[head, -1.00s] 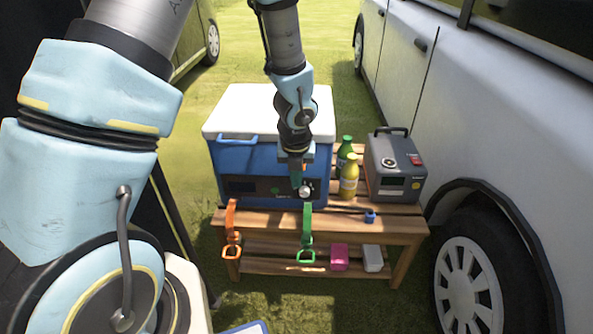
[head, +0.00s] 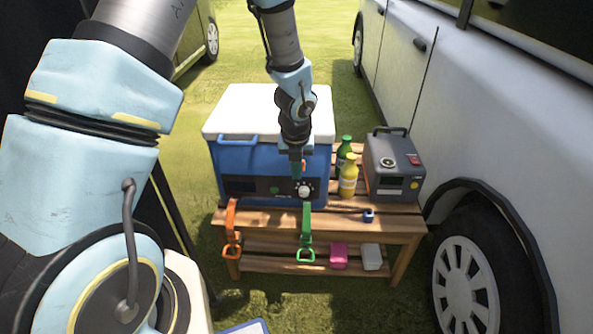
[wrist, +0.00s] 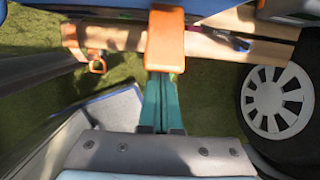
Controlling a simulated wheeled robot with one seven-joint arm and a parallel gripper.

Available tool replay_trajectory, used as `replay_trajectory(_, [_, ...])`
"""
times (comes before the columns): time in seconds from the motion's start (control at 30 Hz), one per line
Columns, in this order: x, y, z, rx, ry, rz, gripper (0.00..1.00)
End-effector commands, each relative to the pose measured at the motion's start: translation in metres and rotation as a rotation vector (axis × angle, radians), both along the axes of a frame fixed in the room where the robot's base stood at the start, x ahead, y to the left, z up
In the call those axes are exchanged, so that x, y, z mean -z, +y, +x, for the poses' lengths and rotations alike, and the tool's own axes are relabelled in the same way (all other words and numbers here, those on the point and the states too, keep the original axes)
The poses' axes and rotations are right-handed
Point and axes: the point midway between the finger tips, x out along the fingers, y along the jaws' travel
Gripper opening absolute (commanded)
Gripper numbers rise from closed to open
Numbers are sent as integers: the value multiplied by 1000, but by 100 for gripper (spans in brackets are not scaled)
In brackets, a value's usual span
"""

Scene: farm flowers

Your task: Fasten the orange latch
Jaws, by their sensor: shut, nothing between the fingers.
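The orange latch (head: 231,236) hangs as a strap with a ring from the lower left front of the blue cooler (head: 240,162), over the bench edge. Its ring also shows in the wrist view (wrist: 97,64). My gripper (head: 299,173) is shut and points down in front of the cooler's right front, above the dial. It is apart from the hanging orange latch, which lies to its left. In the wrist view an orange block (wrist: 165,40) covers the ends of my teal fingers; I cannot tell what it belongs to. The white lid (head: 265,105) lies on the cooler.
A green latch (head: 306,232) hangs below my gripper. Green (head: 344,153) and yellow (head: 348,176) bottles and a grey power box (head: 394,165) stand right of the cooler on the wooden bench (head: 395,222). A white vehicle (head: 500,130) flanks the right. Grass is open behind.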

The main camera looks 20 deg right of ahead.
Motion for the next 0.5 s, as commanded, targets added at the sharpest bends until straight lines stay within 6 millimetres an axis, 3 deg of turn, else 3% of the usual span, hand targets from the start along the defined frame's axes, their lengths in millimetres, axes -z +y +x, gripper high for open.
replay_trajectory(0.5, [-8,-1,2,-1,55,26,0])
